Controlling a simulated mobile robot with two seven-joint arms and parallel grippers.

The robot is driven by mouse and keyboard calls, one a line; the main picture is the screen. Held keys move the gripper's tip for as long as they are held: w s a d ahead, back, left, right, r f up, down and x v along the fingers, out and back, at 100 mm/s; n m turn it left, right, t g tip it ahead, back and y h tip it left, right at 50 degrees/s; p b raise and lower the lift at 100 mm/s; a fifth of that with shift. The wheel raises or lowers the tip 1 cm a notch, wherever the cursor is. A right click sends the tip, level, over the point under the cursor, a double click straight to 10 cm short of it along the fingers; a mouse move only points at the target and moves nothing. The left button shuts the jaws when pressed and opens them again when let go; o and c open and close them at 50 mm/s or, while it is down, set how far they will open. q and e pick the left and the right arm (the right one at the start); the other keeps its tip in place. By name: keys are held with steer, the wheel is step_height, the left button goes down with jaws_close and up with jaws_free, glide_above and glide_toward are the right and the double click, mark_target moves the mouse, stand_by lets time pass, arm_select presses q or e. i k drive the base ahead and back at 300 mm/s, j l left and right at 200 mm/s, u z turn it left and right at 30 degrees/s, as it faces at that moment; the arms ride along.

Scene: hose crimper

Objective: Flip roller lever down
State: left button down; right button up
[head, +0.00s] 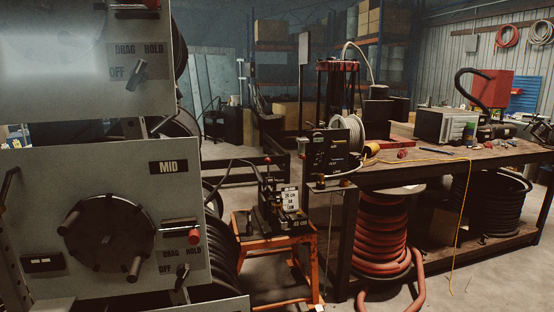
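A small dark machine (281,208) with upright posts sits on an orange stand (283,252) near the picture's middle. A thin upright lever with a red tip (267,160) rises from it; which part is the roller lever I cannot tell for sure. A white label with black print (290,199) is on the machine. A hose seems to run from the left toward its top. Neither of my grippers is in view.
A tall grey reel cabinet marked MID (168,167) fills the left side, with a round handwheel (108,240), a red-knobbed lever (194,235) and a DRAG/HOLD switch (182,277). A workbench (450,158) stands right, with a red hose coil (382,235) beneath. Floor is clear at front right.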

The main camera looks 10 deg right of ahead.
mark_target(269, 181)
steer(key=i+l+z, duration=0.15)
steer(key=i+l, duration=0.3)
steer(key=i+l+z, duration=0.2)
steer(key=i+l, duration=0.15)
steer(key=i, duration=0.35)
steer(key=i+l+z, duration=0.15)
steer(key=i+l, duration=0.15)
steer(key=i, duration=0.25)
steer(key=i+l+z, duration=0.15)
steer(key=i, duration=0.5)
steer(key=i+l+z, duration=0.2)
steer(key=i, duration=0.4)
